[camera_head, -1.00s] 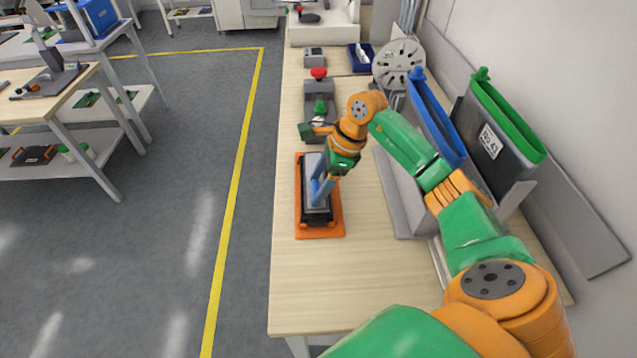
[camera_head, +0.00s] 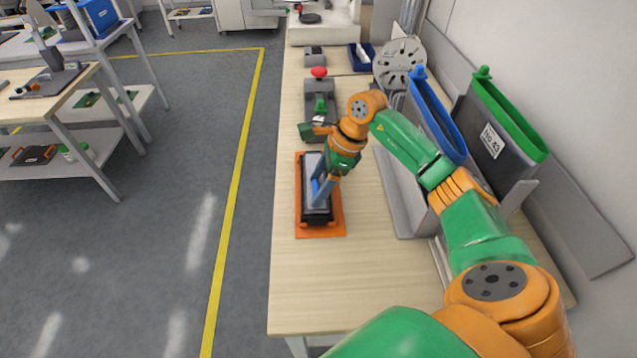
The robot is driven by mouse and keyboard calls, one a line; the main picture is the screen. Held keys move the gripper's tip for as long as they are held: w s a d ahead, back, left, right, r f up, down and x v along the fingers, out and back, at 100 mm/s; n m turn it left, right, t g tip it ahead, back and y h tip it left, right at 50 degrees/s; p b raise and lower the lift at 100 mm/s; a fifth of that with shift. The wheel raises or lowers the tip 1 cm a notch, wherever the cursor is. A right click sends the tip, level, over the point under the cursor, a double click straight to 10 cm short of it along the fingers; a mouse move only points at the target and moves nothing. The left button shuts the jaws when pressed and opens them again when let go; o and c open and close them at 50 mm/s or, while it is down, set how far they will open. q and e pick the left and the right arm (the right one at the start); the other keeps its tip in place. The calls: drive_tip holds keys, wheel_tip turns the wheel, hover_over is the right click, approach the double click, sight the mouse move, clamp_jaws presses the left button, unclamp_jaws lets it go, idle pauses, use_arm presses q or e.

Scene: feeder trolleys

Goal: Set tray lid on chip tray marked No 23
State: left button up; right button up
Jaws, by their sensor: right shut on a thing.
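A dark tray (camera_head: 305,218) lies on an orange mat (camera_head: 322,231) near the table's left edge. My right gripper (camera_head: 319,192), with blue fingers, reaches down over it and is shut on a grey piece, apparently the tray lid (camera_head: 312,163). The lid is over the tray. The fingers hide part of it, and I cannot tell whether it rests fully on the rim. No number is readable on this tray. My left gripper is not in view.
Tall grey bins, one blue-rimmed (camera_head: 436,118) and one green-rimmed (camera_head: 506,115) with a label reading No 43 (camera_head: 491,141), stand at the right by the wall. A grey fixture with a red knob (camera_head: 319,72) is beyond the mat. The near table top (camera_head: 345,285) is clear.

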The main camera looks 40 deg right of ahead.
drive_tip(key=shift+f+b, duration=0.3)
drive_tip(key=shift+f, duration=0.1)
drive_tip(key=o, duration=1.3)
drive_tip(key=p+v, duration=0.3)
drive_tip(key=v, duration=0.2)
drive_tip(key=shift+r+p, duration=0.3)
drive_tip(key=shift+p, duration=0.1)
drive_tip(key=shift+s+d+r, duration=0.15)
drive_tip(key=shift+s+r, duration=0.05)
drive_tip(key=shift+r, duration=0.05)
